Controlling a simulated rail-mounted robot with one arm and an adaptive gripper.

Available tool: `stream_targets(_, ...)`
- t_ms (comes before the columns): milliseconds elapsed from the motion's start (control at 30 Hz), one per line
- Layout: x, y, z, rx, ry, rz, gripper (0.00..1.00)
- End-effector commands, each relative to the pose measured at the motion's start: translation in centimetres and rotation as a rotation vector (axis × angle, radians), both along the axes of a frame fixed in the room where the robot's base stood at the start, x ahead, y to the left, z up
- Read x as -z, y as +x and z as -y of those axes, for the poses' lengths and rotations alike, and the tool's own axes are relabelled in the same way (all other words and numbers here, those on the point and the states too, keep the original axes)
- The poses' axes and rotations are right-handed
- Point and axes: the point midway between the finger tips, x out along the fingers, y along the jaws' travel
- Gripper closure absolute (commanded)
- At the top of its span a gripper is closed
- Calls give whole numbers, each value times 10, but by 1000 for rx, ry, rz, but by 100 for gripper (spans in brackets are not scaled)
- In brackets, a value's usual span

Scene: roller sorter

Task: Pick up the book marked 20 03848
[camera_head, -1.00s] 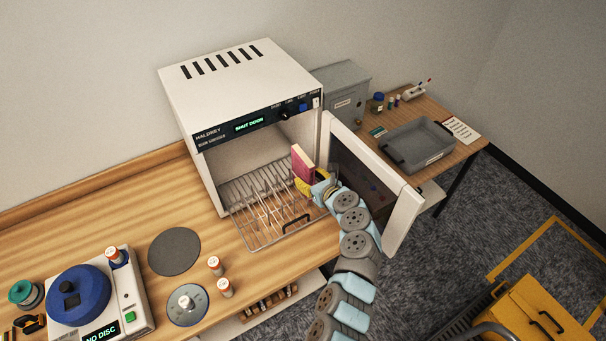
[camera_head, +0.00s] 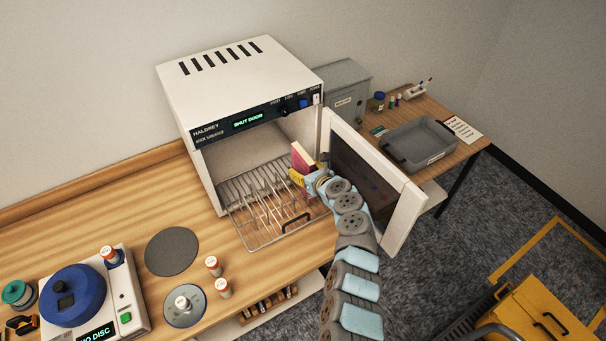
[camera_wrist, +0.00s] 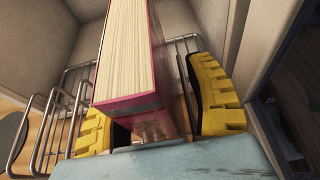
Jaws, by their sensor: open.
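A red book (camera_head: 302,157) stands on the wire rack (camera_head: 262,236) inside the open white cabinet, at its right side. In the wrist view the book (camera_wrist: 132,52) shows its cream page edges and a pink-red cover. No number on it can be read. My gripper (camera_head: 303,178) reaches in from the right, by the open door. In the wrist view my gripper (camera_wrist: 158,100) has yellow ridged fingers on either side of the book's near end. The fingers are open, with a visible gap to the book on the right.
The cabinet (camera_head: 222,80) displays "SHUT DOOR". Its open door (camera_head: 372,180) stands close to the right of my arm. A grey tray (camera_head: 420,146) is on the side table. A disc machine (camera_head: 90,295) and several small bottles are on the left bench.

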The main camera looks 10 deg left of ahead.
Motion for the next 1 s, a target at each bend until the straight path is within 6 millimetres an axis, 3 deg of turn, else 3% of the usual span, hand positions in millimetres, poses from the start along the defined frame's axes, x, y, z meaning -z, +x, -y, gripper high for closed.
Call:
stream_targets(300,0,2,-1,1,0,1,46)
stream_targets(367,0,1,-1,1,0,1,60)
stream_targets(500,0,2,-1,1,0,1,100)
stream_targets(1000,-1,1,-1,1,0,0,100)
